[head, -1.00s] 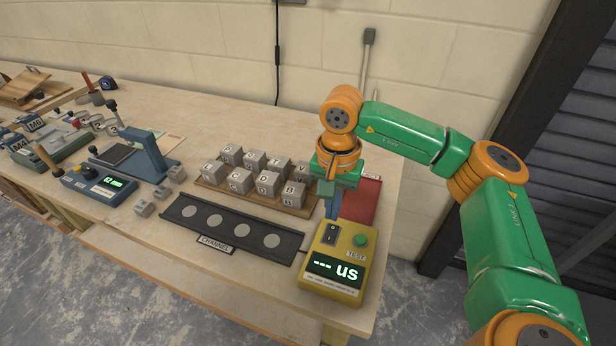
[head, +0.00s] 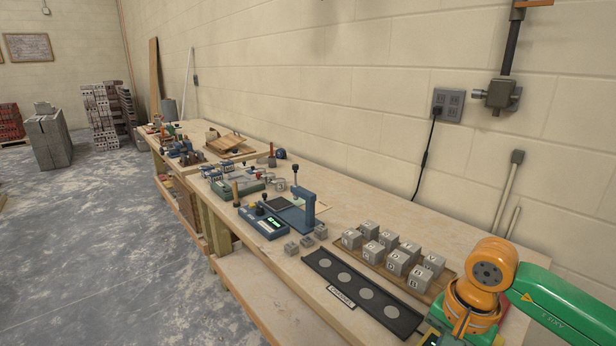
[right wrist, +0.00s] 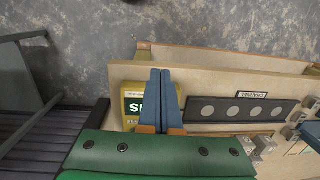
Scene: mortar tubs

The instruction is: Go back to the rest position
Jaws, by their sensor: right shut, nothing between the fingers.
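In the right wrist view my right gripper (right wrist: 160,75) is shut and empty, its two blue fingers pressed together. It is over the front part of the bench (right wrist: 205,78), beside the yellow tester (right wrist: 133,103), which it partly covers. In the head view my right arm comes in at the lower right, and its fingers are out of the frame. Only a corner of the yellow tester shows there, at the bottom edge. My left gripper is in neither view.
Lettered grey cubes (head: 397,262) stand on a wooden tray (head: 436,291). A black channel strip (head: 362,292) lies in front, and a blue press (head: 306,205) stands to the left. A wall outlet (head: 447,105) is above the bench. The floor (head: 110,240) at left is open.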

